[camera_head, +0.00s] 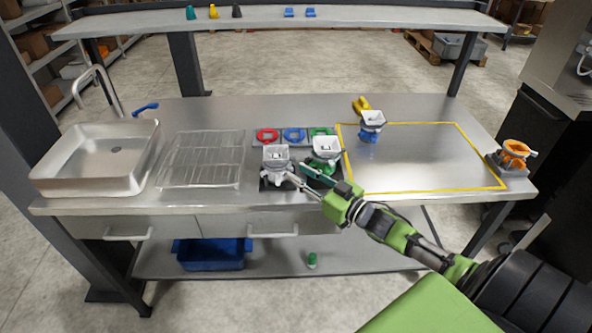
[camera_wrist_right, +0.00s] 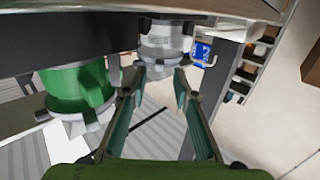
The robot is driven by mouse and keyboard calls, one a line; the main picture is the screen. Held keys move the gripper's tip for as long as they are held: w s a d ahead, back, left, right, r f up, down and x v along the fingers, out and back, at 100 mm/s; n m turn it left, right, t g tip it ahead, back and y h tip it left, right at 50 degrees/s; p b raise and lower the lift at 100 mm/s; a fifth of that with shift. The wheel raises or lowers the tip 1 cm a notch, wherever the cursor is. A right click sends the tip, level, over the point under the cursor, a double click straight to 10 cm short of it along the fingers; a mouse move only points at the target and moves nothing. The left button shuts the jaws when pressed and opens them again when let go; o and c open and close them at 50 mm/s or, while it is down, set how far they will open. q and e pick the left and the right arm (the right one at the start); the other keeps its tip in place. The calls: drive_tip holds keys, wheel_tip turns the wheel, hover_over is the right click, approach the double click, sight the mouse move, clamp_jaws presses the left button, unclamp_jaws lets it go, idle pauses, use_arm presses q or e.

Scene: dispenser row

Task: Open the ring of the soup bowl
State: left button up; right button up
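Two white square-topped dispensers stand at the front middle of the steel table: a left one with a white base (camera_head: 276,157) and one with a green base (camera_head: 326,149). A third, with a blue base (camera_head: 372,120), stands farther back right. Which is the soup one, I cannot tell. My right gripper (camera_head: 303,177) is open and empty, low beside the left dispenser. In the right wrist view the spread fingers (camera_wrist_right: 161,80) point at a grey-white dispenser (camera_wrist_right: 163,38), with no clear contact; a green body (camera_wrist_right: 78,90) lies to the left. My left gripper is out of view.
Red (camera_head: 267,135), blue (camera_head: 294,134) and green (camera_head: 321,132) rings lie behind the dispensers. A sink (camera_head: 60,182) and wire rack (camera_head: 203,178) are at left. A yellow-outlined area (camera_head: 430,165) at right is mostly clear. An orange item (camera_head: 515,149) stands at the right edge.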

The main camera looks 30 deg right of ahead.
drive_tip(key=shift+x, duration=0.95)
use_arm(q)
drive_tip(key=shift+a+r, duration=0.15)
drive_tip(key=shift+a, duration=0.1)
use_arm(e)
drive_tip(key=shift+w, duration=0.1)
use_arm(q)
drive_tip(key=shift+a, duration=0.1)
use_arm(e)
clamp_jaws()
drive_tip(key=shift+w+d+n+y+b, duration=0.1)
drive_tip(key=shift+d+n+y+b, duration=0.35)
drive_tip(key=shift+y, duration=0.35)
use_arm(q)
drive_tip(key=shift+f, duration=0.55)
use_arm(e)
drive_tip(key=shift+a, duration=0.1)
unclamp_jaws()
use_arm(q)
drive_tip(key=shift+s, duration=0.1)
